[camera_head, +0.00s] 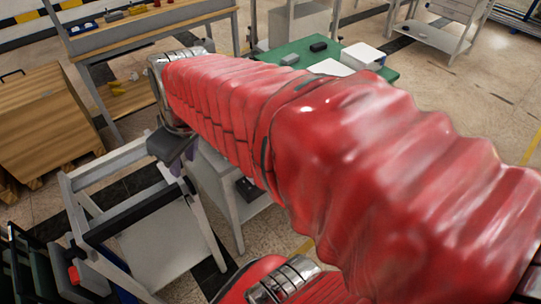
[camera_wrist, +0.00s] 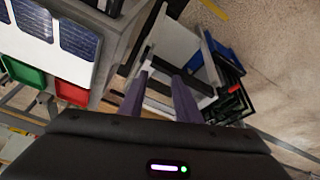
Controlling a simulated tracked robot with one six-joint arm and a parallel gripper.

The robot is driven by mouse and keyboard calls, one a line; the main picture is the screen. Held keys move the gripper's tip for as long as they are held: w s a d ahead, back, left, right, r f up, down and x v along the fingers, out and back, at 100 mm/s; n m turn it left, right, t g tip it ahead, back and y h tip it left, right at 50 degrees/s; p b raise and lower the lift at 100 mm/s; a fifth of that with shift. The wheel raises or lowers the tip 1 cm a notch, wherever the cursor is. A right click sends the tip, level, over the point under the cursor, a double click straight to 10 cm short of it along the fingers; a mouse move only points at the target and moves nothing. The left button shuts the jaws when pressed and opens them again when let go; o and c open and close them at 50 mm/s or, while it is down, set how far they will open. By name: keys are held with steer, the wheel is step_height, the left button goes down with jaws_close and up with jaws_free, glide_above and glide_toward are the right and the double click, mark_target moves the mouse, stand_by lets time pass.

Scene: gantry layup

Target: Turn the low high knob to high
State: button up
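I cannot make out the low high knob in either view. My gripper (camera_head: 178,165) is partly visible beyond my red-sleeved arm in the head view, pointing down over a grey metal cart (camera_head: 160,250). In the wrist view my gripper (camera_wrist: 160,82) shows two purple fingers standing apart with nothing between them. My arm hides much of the middle and right of the head view.
A wooden cabinet (camera_head: 45,120) stands at the left. A wooden workbench (camera_head: 150,20) and a green-topped table (camera_head: 300,48) stand behind. The wrist view shows a red bin (camera_wrist: 71,93), a green bin (camera_wrist: 24,74) and a blue bin (camera_wrist: 229,62). Open floor (camera_wrist: 285,80) lies at right.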

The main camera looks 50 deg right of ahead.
steer(key=w+d+f+n, duration=0.1)
steer(key=d+f, duration=0.2)
steer(key=d, duration=0.4)
steer(key=w+d+f+n+g+y, duration=0.1)
steer(key=w+d+f, duration=0.15)
steer(key=d, duration=0.45)
steer(key=w+d+f+n, duration=0.1)
steer(key=d+f, duration=0.3)
steer(key=d, duration=0.3)
steer(key=s+d+f, duration=0.3)
steer(key=d+f, duration=0.3)
steer(key=d, duration=0.2)
steer(key=s+d+f+n+t+y, duration=0.1)
steer(key=s+d+f, duration=0.3)
steer(key=d, duration=0.5)
step_height(320, 180, down, 2)
steer(key=shift+s+f+n, duration=0.1)
steer(key=shift+s+n, duration=0.2)
steer(key=x, duration=1.3)
steer(key=shift+w+a+f, duration=0.1)
steer(key=shift+a+f, duration=0.2)
steer(key=shift+a, duration=0.05)
